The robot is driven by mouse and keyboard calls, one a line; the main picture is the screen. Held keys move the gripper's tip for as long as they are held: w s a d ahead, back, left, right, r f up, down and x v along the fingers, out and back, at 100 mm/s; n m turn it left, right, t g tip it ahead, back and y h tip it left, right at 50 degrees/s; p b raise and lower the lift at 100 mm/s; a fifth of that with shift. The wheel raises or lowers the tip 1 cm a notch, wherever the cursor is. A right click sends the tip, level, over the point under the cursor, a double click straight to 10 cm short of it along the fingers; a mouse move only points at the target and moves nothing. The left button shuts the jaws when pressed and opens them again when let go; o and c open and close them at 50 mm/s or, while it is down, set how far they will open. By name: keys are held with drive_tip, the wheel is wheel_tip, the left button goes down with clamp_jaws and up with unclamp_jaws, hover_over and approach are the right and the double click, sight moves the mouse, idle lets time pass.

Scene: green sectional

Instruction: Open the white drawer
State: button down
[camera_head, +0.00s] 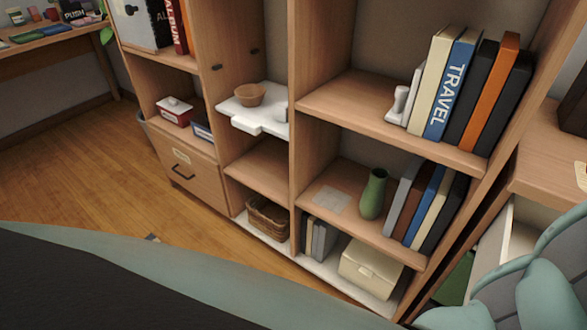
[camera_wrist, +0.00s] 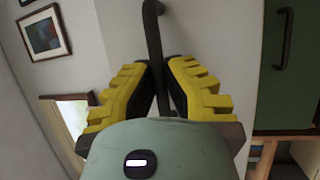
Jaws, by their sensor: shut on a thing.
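The white drawer's front (camera_wrist: 210,35) fills the middle of the wrist view, with a dark bar handle (camera_wrist: 153,35) on it. My gripper (camera_wrist: 158,68) has its yellow-padded fingers shut on this handle, one on each side. The lower part of the handle runs down between the fingers and is hidden behind my gripper's body. In the head view, pale panels with a gap between them (camera_head: 519,236) show at the lower right under a wooden top. My teal arm covers much of that area, and my gripper is not visible there.
A wooden shelf unit (camera_head: 292,130) with books, a green vase (camera_head: 374,194) and a cream box (camera_head: 370,268) stands left of my arm. A green door with a dark handle (camera_wrist: 283,40) is to the right in the wrist view. Open wooden floor (camera_head: 80,170) lies at left.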

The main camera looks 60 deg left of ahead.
drive_tip(key=s+d, duration=0.2)
drive_tip(key=s, duration=0.4)
drive_tip(key=shift+d+p, duration=0.2)
drive_tip(key=shift+p, duration=0.2)
drive_tip(key=shift+s, duration=0.1)
drive_tip(key=c, duration=1)
unclamp_jaws()
drive_tip(key=shift+s+a+f, duration=0.1)
drive_tip(key=shift+s+f, duration=0.1)
drive_tip(key=shift+s, duration=1)
drive_tip(key=shift+s+f, duration=0.25)
drive_tip(key=shift+s, duration=1)
drive_tip(key=shift+s+a+f, duration=0.1)
drive_tip(key=shift+s+f, duration=0.1)
drive_tip(key=shift+s, duration=1)
